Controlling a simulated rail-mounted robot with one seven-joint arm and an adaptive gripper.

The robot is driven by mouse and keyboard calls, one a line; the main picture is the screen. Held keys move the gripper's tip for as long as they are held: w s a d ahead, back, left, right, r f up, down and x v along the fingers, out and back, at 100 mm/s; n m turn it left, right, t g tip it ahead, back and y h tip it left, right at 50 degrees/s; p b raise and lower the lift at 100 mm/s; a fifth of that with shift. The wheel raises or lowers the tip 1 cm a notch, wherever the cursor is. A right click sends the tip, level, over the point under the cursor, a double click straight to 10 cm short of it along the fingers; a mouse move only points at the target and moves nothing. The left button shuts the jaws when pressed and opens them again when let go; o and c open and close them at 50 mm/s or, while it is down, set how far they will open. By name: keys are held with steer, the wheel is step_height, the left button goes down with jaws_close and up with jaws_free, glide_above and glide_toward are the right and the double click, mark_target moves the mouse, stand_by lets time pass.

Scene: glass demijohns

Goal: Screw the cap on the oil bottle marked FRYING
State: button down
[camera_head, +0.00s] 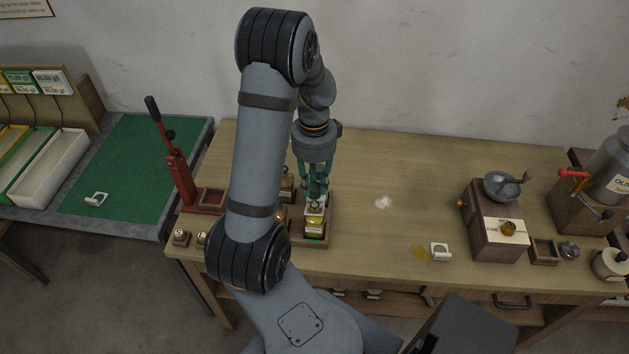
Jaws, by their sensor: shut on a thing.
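An oil bottle (314,226) with yellow contents and a pale label stands upright in a wooden holder (314,243) left of the table's middle. The label's lettering is too small to read. My gripper (316,193) points straight down over the bottle, its teal fingers shut at the bottle's top. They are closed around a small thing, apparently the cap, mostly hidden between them. I cannot tell whether it is seated on the neck. My forearm hides part of the holder's left side.
A red lever press (178,178) stands left of my arm. White powder (383,202) lies mid-table. The wooden tabletop (395,170) is otherwise clear there.

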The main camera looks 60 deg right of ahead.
mark_target(314, 197)
steer(key=shift+f+b, duration=0.95)
steer(key=shift+f, duration=0.7)
steer(key=c, duration=2)
jaws_free()
steer(key=shift+r, duration=0.1)
steer(key=c, duration=0.5)
jaws_close()
steer(key=shift+d+f+b, duration=0.1)
steer(key=shift+f+b, duration=0.25)
steer(key=shift+b, duration=0.1)
steer(key=shift+b, duration=0.35)
steer(key=shift+f+b, duration=1.05)
steer(key=shift+b, duration=0.2)
